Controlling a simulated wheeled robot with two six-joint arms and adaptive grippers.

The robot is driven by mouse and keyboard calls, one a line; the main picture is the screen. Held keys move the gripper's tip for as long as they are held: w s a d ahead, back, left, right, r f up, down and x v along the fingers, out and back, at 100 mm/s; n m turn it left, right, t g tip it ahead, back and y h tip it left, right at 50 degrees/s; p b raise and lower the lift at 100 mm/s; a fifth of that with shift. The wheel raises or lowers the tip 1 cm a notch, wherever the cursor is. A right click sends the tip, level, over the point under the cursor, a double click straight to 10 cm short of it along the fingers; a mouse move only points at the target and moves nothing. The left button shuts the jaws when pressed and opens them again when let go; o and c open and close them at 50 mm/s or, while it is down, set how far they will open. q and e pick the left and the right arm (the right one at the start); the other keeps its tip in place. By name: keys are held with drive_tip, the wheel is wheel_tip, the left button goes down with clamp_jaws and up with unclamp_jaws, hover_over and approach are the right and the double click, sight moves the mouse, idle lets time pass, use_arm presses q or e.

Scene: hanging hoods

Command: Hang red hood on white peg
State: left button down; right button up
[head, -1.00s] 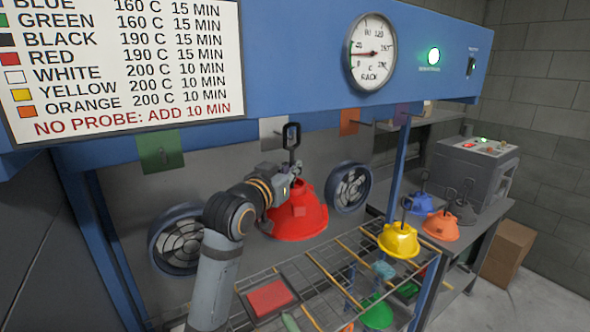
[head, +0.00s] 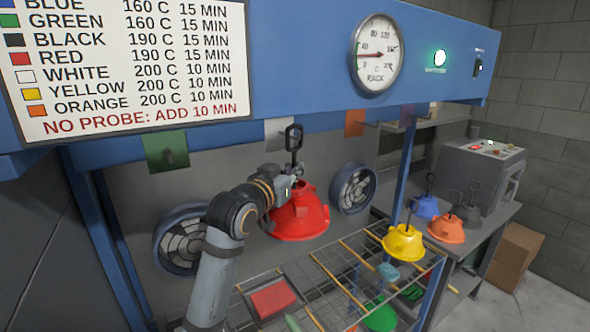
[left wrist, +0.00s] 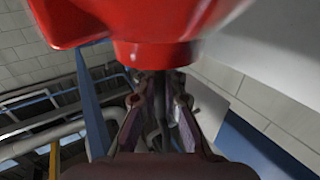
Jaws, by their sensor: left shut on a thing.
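The red hood (head: 305,220) hangs in the air below the white plate (head: 277,134), dome downward side flaring out. My left gripper (head: 286,188) is shut on the hood's dark hanger stem, just above the hood. The hanger's loop (head: 293,138) stands upright and overlaps the right part of the white plate in the head view. A peg at the white plate is largely hidden by the loop, and I cannot tell whether they touch. In the left wrist view the red hood (left wrist: 145,25) fills the top, with the stem between my gripper's fingers (left wrist: 158,110). My right gripper is not in view.
A green plate (head: 166,152) is left of the white one, an orange plate (head: 354,122) right. Two fans (head: 353,188) are behind. A yellow hood (head: 404,243) stands at right.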

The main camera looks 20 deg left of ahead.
use_arm(q)
drive_tip(key=shift+f+b, duration=0.55)
drive_tip(key=shift+f, duration=0.3)
drive_tip(key=c, duration=1.4)
unclamp_jaws()
